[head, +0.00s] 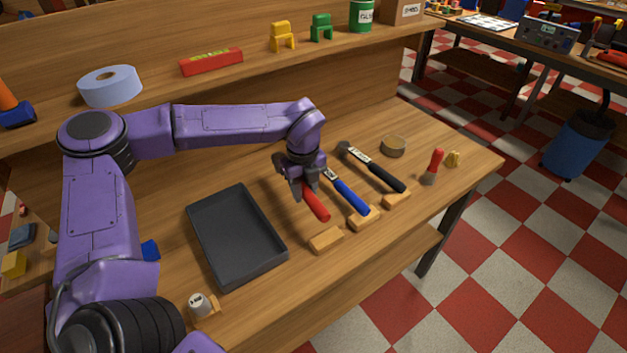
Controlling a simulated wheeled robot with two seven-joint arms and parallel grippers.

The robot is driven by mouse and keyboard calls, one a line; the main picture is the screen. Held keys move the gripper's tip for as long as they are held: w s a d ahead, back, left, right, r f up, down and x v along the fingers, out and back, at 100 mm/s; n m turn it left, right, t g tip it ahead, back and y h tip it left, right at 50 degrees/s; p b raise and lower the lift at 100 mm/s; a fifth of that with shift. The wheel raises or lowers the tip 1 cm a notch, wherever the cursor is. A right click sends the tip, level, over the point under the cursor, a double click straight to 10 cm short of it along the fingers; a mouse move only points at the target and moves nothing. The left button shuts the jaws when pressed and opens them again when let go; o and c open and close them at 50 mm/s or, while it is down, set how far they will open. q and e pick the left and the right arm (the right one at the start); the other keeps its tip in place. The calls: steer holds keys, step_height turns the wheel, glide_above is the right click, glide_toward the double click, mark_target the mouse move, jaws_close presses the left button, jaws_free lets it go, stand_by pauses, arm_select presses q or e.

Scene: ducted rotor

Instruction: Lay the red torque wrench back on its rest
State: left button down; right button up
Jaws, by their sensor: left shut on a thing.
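The red torque wrench (317,207) shows mostly as a red handle slanting down to the right out of my left gripper (302,190). My left gripper is shut on it, and the fingers hide the rest of the wrench. The handle's end shows just behind a bare wooden rest block (325,240) in the picture. I cannot tell how high the wrench is above the bench. A blue-handled wrench (349,194) and a black-handled wrench (375,170) lie to the right, their handles on wooden blocks (362,219) (397,200). My right gripper is not in view.
A dark empty tray (203,242) lies on the bench (440,200) left of the wrenches. A round tin (393,146) and a red-handled tool (434,165) stand to the right. A small white item (198,304) is near the front. A shelf (150,95) runs along the back.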

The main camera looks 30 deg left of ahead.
arm_select(q)
steer(key=shift+s+f+b, duration=0.25)
steer(key=shift+f+b, duration=0.65)
steer(key=shift+f, duration=0.15)
steer(key=shift+s+f+b, duration=0.15)
steer(key=shift+f+b, duration=0.7)
steer(key=shift+f, duration=0.1)
steer(key=shift+s+f+b, duration=0.3)
steer(key=shift+f+b, duration=0.1)
steer(key=shift+w+f, duration=0.1)
steer(key=shift+w, duration=0.2)
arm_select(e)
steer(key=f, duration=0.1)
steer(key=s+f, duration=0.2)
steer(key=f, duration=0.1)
arm_select(q)
steer(key=shift+s, duration=0.15)
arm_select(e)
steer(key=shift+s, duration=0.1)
arm_select(q)
steer(key=shift+f, duration=0.25)
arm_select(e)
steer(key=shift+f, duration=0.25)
arm_select(q)
steer(key=c, duration=0.7)
jaws_free()
